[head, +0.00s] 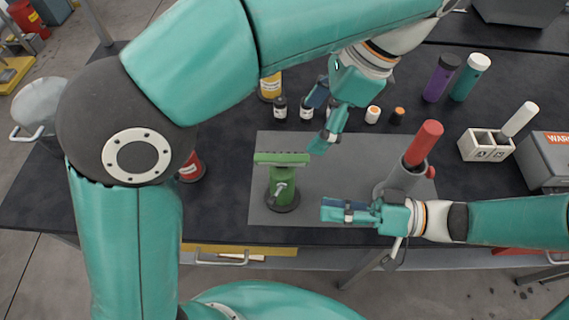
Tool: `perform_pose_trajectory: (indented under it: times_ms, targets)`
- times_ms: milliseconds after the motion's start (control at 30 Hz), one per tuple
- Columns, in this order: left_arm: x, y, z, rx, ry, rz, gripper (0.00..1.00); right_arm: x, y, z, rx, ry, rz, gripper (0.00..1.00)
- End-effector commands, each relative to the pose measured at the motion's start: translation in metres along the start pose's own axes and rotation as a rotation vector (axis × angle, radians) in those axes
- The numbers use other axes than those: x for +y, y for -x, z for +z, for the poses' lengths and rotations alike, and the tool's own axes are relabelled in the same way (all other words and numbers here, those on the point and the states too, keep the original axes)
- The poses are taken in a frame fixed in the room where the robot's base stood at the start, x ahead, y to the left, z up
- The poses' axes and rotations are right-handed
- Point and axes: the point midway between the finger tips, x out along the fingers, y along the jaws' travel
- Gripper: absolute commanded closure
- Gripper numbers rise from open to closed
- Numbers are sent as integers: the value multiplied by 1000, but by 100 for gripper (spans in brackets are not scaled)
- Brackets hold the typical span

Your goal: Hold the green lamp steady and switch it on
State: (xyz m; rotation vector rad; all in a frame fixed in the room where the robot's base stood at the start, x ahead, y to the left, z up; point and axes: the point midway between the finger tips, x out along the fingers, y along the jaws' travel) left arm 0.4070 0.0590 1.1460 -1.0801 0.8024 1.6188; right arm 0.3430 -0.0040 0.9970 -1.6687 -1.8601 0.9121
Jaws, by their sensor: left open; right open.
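The green lamp (282,185) stands upright on a grey mat (318,148) on the dark table. It has a round dark base, a flat green head and a small pale lever or switch on its front. My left gripper (315,128) is open and empty, above and to the right of the lamp's head, apart from it. My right gripper (333,211) is open and empty, to the right of the lamp's base, with its fingers pointing left at the lamp. No light from the lamp is visible.
Small bottles (280,107), purple (441,78) and teal (471,77) cylinders stand behind. A white box (486,146) and a grey case (548,160) are at right.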

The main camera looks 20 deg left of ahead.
Motion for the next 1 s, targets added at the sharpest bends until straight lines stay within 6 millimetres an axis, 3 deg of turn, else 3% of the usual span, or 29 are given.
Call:
perform_pose_trajectory:
  times_ms: [600, 800, 1000]
  targets:
    - [1, -115, 0, -1, -1, 2, 17, 0, 0, 0, 0, -1, 1, 58]
    - [0, -136, 0, 0, -1, 1, 17, 0, 0, 0, 0, -1, 1, 58]
    - [0, -141, -1, 1, -1, -1, 17, 0, 0, 0, 0, -1, 1, 58]
